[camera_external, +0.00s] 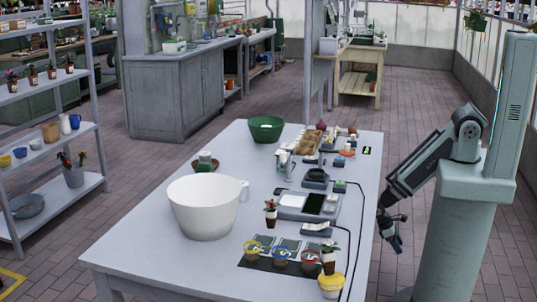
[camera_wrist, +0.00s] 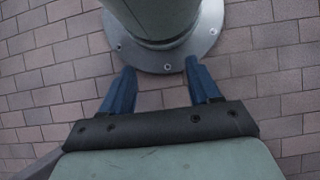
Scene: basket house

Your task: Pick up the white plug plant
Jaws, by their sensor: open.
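Two small potted plants stand on the grey table in the external view. One plant (camera_external: 270,213) is in a brown pot behind the row of cups; the other plant (camera_external: 328,260) is in a dark brown pot at the right end of that row. Both show pale tops, and I cannot tell which is the white plug plant. My gripper (camera_external: 397,246) hangs beyond the table's right edge, apart from both plants. In the wrist view my gripper (camera_wrist: 159,68) has its two blue fingers spread, with nothing between them. No plant shows in that view.
A large white pot (camera_external: 204,210) stands left of the plants on the table (camera_external: 150,245). Several coloured cups (camera_external: 280,258) sit on a dark mat. A yellow-topped pot (camera_external: 331,285) is near the front edge. A black cable runs along the right side.

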